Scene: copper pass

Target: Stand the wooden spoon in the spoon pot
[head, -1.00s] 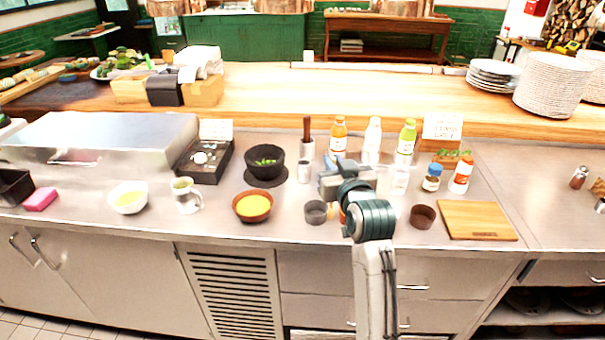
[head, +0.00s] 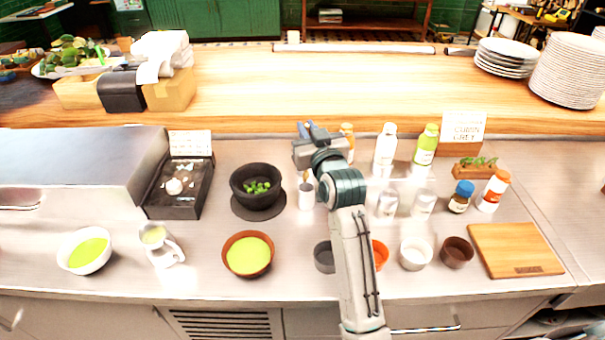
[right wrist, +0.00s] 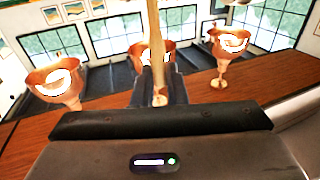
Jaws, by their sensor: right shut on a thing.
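My right gripper (head: 304,132) is above the counter's back part, left of the bottles. In the right wrist view it is shut on the wooden spoon (right wrist: 155,45), whose pale shaft rises upright between the fingers (right wrist: 158,92). In the head view the spoon is hidden by the gripper and wrist. A narrow pale metal cylinder (head: 306,195), which may be the spoon pot, stands below the gripper, right of the black mortar; the arm partly hides this area. I cannot tell whether the spoon's lower end is inside any pot. My left gripper is not in view.
The black mortar (head: 257,185) stands left of the arm. Bottles (head: 385,150) and clear jars (head: 387,203) stand to the right. Small cups (head: 416,253) and a brown bowl (head: 247,255) are near the front. A cutting board (head: 515,250) lies at the right.

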